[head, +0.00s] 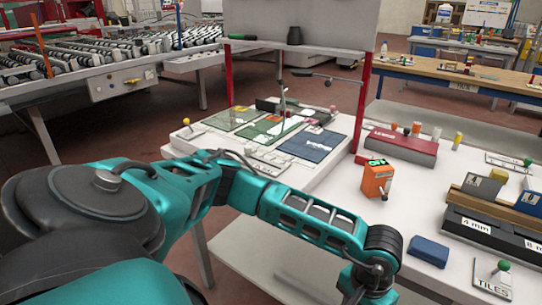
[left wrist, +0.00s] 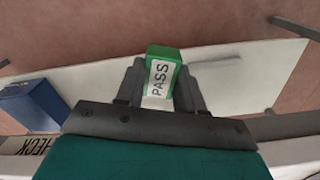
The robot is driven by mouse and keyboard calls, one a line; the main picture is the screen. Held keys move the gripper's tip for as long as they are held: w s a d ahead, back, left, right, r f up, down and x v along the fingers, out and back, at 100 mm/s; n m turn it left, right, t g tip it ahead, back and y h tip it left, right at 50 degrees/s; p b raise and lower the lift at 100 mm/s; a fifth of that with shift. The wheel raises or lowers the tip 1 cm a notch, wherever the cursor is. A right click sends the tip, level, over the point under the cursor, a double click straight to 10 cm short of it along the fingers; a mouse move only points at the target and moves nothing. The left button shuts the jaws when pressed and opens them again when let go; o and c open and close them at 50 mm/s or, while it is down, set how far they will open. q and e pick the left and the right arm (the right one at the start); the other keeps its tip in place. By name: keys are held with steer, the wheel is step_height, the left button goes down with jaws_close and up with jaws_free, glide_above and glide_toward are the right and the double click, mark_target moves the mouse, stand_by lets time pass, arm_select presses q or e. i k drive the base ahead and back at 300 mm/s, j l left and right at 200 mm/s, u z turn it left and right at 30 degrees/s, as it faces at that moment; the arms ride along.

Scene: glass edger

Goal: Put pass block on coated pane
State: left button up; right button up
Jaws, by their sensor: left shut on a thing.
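The green pass block (left wrist: 163,54), with a white label reading PASS, is between the fingers of my left gripper (left wrist: 160,82) in the left wrist view. The gripper is shut on it, and it is held above a pale surface. In the head view my left arm reaches across to the lower right, and its gripper and the block are out of sight. Flat panes lie on the white table further back: a green pane (head: 234,118), a second green pane (head: 267,130) and a dark blue pane (head: 312,146). I cannot tell which one is the coated pane.
An orange device (head: 377,181) with a green display and a blue block (head: 428,250) stand on the right part of the table. A red case (head: 400,148) lies behind them. Dark slotted racks (head: 490,228) are at the right. Red posts and a grey panel rise over the table.

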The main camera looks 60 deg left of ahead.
mark_target(265, 130)
steer(key=k+j+z, duration=0.15)
steer(key=j, duration=0.35)
steer(key=k+j+z, duration=0.1)
steer(key=j, duration=0.4)
steer(key=k+j+z, duration=0.15)
steer(key=j, duration=0.3)
steer(key=k+j+z, duration=0.1)
steer(key=j, duration=0.35)
steer(key=k+j+z, duration=0.15)
steer(key=j, duration=0.3)
steer(key=k+j+z, duration=0.1)
steer(key=k+j, duration=0.2)
steer(key=k+j+z, duration=0.15)
steer(key=j, duration=0.35)
steer(key=k+j+z, duration=0.1)
steer(key=k+j, duration=0.2)
steer(key=j, duration=0.1)
